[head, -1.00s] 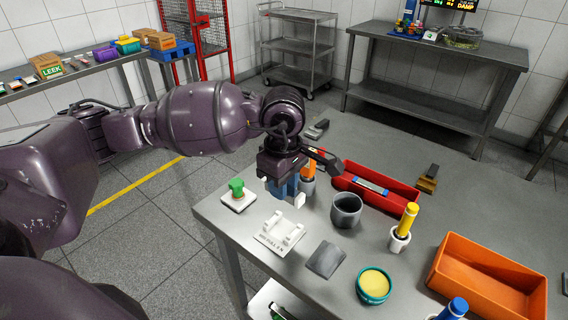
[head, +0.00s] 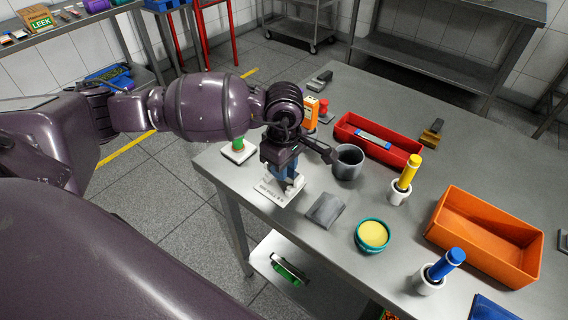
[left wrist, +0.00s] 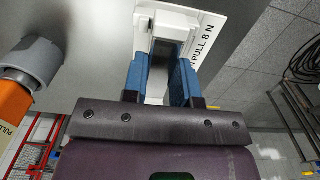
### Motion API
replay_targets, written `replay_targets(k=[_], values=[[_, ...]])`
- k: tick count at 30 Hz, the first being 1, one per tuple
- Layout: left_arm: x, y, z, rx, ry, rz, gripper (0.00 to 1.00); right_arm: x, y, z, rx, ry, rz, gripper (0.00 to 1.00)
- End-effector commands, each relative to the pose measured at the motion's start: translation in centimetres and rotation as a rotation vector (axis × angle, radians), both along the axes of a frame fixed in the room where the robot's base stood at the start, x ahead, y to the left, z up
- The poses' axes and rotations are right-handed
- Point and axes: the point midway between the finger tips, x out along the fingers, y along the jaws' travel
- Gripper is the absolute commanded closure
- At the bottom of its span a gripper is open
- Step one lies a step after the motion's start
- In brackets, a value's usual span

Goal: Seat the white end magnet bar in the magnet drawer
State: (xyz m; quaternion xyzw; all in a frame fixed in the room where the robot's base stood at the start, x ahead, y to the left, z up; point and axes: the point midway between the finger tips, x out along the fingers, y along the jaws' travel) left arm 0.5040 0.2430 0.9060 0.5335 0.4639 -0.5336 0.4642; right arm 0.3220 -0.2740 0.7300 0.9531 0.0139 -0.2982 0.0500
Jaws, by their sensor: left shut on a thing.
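My left gripper (head: 286,178) has blue fingers and points down at a white fixture (head: 271,195) near the table's front left edge. The gripper is shut on a pale piece, seen between the fingers in the left wrist view (left wrist: 159,85); I cannot tell whether it is the white end magnet bar. The fixture's label, ending in "PULL 8 N", shows beside the fingers (left wrist: 208,40). The fingers hide much of the fixture, so contact is unclear. A red tray (head: 400,157), possibly the magnet drawer, holds a silver and blue bar (head: 372,141). My right gripper is out of view.
A grey cup (head: 347,163) stands close right of my gripper, with a grey pad (head: 326,210) in front. A green-knobbed plate (head: 239,151) and an orange device (head: 312,108) are nearby. A yellow-handled tool (head: 409,172), teal bowl (head: 372,235) and orange bin (head: 480,250) stand right.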

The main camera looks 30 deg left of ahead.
Motion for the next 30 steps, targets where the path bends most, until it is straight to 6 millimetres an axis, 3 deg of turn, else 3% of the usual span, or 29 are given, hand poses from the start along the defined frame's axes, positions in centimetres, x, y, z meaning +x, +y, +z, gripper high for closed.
replay_targets(k=[4,5,9,21,30], values=[[0.0,0.0,-0.4,0.000,0.000,0.000,1.00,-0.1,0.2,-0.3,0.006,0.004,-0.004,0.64],[0.0,0.0,-0.4,0.000,0.001,0.000,0.71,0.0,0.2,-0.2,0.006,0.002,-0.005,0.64],[0.0,0.0,-0.3,0.000,0.000,0.000,0.49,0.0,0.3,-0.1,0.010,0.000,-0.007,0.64],[0.0,0.0,-0.1,0.001,-0.002,0.000,0.48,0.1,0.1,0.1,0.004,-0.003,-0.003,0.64],[0.0,-0.2,5.0,0.001,-0.005,-0.002,0.48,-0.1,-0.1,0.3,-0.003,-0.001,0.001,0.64]])
